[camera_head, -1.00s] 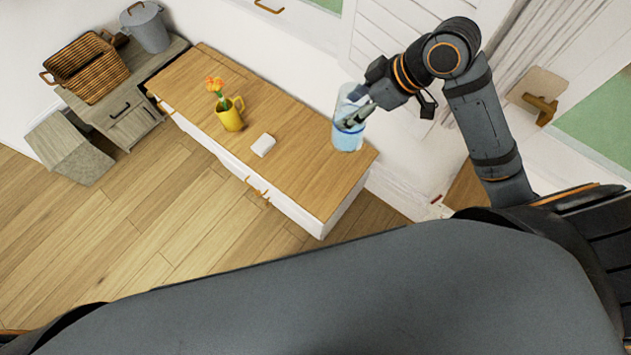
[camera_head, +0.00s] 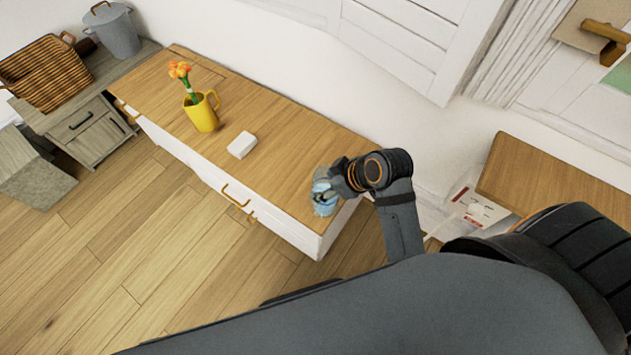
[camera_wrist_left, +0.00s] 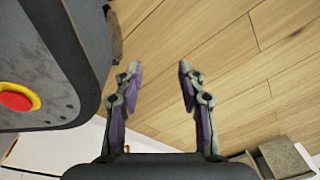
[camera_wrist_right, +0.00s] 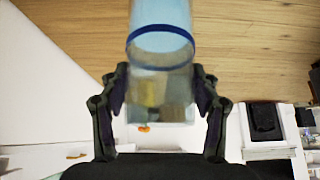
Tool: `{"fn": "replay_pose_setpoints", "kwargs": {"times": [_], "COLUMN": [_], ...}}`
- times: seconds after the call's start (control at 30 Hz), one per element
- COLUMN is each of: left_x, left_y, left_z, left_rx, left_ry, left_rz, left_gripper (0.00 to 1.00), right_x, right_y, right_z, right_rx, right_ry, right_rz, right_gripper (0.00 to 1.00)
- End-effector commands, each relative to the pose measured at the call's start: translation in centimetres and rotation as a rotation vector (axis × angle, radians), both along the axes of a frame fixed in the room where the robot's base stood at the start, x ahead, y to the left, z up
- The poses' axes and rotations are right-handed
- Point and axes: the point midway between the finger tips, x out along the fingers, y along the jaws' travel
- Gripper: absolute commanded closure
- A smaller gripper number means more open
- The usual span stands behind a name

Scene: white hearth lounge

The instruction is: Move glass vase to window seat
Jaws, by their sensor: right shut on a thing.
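The glass vase (camera_head: 323,206), light blue and clear with a dark blue band, is at the right end of a long wood-topped white bench (camera_head: 275,150) in the head view. My right gripper (camera_head: 325,190) is shut on it. The right wrist view shows the vase (camera_wrist_right: 160,20) between the fingers (camera_wrist_right: 160,75). I cannot tell whether its base touches the top. I cannot tell for certain which surface is the window seat. My left gripper (camera_wrist_left: 160,72) is open and empty above the floor in the left wrist view.
A yellow mug with orange flowers (camera_head: 203,115) and a small white block (camera_head: 242,145) stand on the bench. At left are a wicker basket (camera_head: 45,75), a grey pot (camera_head: 113,32) and a grey cabinet (camera_head: 88,130). Another wooden top (camera_head: 545,175) is at right.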

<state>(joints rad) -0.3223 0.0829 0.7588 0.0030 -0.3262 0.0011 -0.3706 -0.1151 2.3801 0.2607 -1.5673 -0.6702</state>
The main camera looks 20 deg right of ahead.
Motion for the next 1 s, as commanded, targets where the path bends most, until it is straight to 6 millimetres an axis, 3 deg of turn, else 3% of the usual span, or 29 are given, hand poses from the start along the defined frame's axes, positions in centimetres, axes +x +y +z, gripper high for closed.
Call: {"fn": "replay_pose_setpoints", "kwargs": {"times": [0.27,0.43,0.6,0.83,1.0], "left_x": [2.6,4.4,5.4,5.7,7.1], "left_y": [0.0,-0.1,-0.2,-0.2,-0.3], "left_z": [-0.4,-0.3,0.1,0.1,0.3], "left_rx": [0.001,0.0,-0.001,-0.001,-0.001], "left_ry": [-0.011,-0.017,-0.021,-0.021,-0.029], "left_rz": [0.0,0.0,0.0,-0.001,-0.001], "left_gripper": [0.6,0.6,0.6,0.6,0.6], "right_x": [7.8,10.5,11.8,12.3,12.4], "right_y": [-0.8,-1.0,-1.1,-1.2,-1.2], "right_z": [-3.4,-7.0,-8.5,-9.1,-11.9], "right_rx": [-0.001,0.0,0.0,0.001,0.001], "right_ry": [-0.006,-0.001,-0.002,-0.003,0.001], "right_rz": [0.0,-0.001,0.0,0.0,0.0], "right_gripper": [1.0,1.0,1.0,1.0,1.0]}}
